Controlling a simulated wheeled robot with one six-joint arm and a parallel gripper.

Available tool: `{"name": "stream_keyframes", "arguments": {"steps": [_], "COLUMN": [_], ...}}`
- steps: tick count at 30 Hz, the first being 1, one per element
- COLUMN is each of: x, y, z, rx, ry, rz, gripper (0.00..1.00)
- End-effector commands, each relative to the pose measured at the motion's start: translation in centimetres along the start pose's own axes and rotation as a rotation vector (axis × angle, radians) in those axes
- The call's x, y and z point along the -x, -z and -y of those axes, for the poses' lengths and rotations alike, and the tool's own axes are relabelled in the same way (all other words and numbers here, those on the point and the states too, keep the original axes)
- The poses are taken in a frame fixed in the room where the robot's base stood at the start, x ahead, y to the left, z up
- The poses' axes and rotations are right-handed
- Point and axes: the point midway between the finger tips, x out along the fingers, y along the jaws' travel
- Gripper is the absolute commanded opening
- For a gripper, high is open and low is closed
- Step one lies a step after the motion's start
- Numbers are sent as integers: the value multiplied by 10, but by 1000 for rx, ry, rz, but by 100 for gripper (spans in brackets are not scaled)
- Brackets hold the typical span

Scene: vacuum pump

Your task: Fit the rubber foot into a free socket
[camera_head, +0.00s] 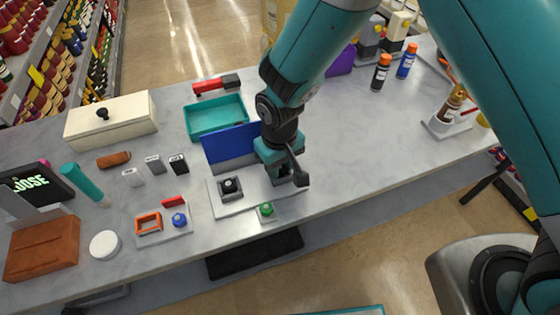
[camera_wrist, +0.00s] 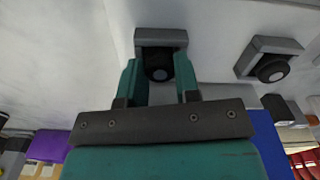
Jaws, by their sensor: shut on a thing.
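My gripper (camera_head: 284,174) is down at the right end of a white base plate (camera_head: 257,198). In the wrist view its two teal fingers (camera_wrist: 158,84) are closed on a dark round rubber foot (camera_wrist: 159,66) with a paler centre. A grey square socket (camera_wrist: 160,37) is right at the foot; I cannot tell how deep the foot sits in it. A second grey socket (camera_wrist: 278,44) holds another dark round foot (camera_wrist: 272,69). In the head view that filled socket (camera_head: 230,188) is on the plate's left; my gripper mostly hides the held foot and its socket.
A blue upright panel (camera_head: 230,145) stands right behind the plate. A green button (camera_head: 266,209) is at the front edge. A teal tray (camera_head: 216,118) lies behind, and an orange frame (camera_head: 148,223) lies left.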

Motion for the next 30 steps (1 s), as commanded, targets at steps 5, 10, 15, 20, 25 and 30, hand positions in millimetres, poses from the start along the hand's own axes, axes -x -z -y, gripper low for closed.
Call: {"name": "stream_keyframes", "arguments": {"steps": [5, 10, 15, 20, 25, 30], "x": [0, -5, -11, -16, -17, -9], "y": [0, 0, 0, -1, -1, -1], "z": [0, 0, 0, 0, 1, 1], "rx": [0, 0, 0, 0, 1, 1], "ry": [0, 0, 0, 0, 1, 1], "rz": [-1, -1, 0, 2, 2, 1], "gripper": [7, 7, 7, 7, 49, 49]}}
